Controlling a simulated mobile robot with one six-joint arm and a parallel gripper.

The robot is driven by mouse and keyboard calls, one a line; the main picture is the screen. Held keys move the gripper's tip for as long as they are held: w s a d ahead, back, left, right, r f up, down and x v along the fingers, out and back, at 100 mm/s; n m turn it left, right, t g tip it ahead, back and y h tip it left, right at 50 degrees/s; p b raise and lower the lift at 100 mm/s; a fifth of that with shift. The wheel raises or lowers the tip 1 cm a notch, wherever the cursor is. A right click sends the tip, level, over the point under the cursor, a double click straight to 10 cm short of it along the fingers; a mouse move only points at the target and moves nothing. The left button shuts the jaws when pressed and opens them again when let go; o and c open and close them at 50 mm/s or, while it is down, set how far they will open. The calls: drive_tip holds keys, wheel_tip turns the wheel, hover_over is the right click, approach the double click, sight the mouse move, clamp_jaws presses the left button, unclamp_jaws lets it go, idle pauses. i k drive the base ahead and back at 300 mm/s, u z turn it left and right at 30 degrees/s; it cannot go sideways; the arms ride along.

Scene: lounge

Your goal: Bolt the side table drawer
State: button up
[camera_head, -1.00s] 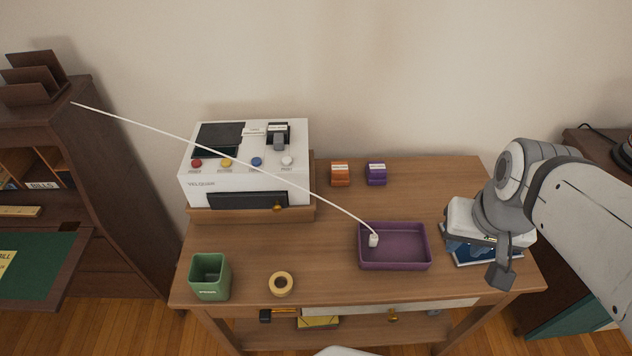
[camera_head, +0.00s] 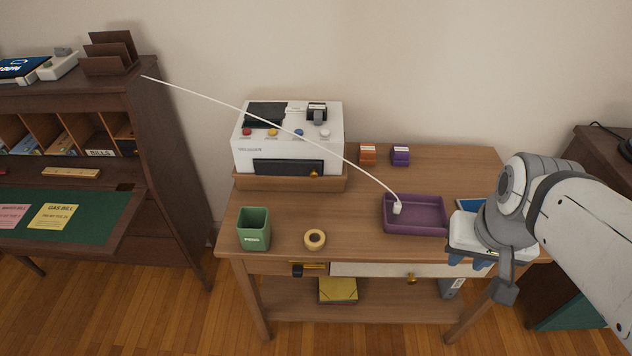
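The wooden side table (camera_head: 350,235) stands against the wall. Its drawer (camera_head: 375,270) has a pale front with a brass knob (camera_head: 411,279), under the front edge of the top. A black piece with a brass-coloured rod (camera_head: 315,266) sits left of the pale front; whether it engages the drawer is too small to tell. My gripper (camera_head: 469,261) is at the table's front right, right of the knob and apart from it. Its blue fingertips point down and look apart, with nothing seen between them. My wrist hides the drawer's right end and the table's right corner.
A white machine (camera_head: 288,140), green cup (camera_head: 254,229), tape roll (camera_head: 315,239) and purple tray (camera_head: 415,216) with a white cord end stand on the table. A yellow folder (camera_head: 338,290) lies on the lower shelf. A dark desk (camera_head: 165,170) stands left. Floor before the table is clear.

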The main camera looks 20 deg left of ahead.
sight(298, 269)
drive_tip(key=u, duration=1.15)
drive_tip(key=i, duration=0.35)
drive_tip(key=z, duration=0.8)
drive_tip(key=k, duration=1.1)
drive_tip(key=u, duration=0.55)
drive_tip(key=i, duration=0.8)
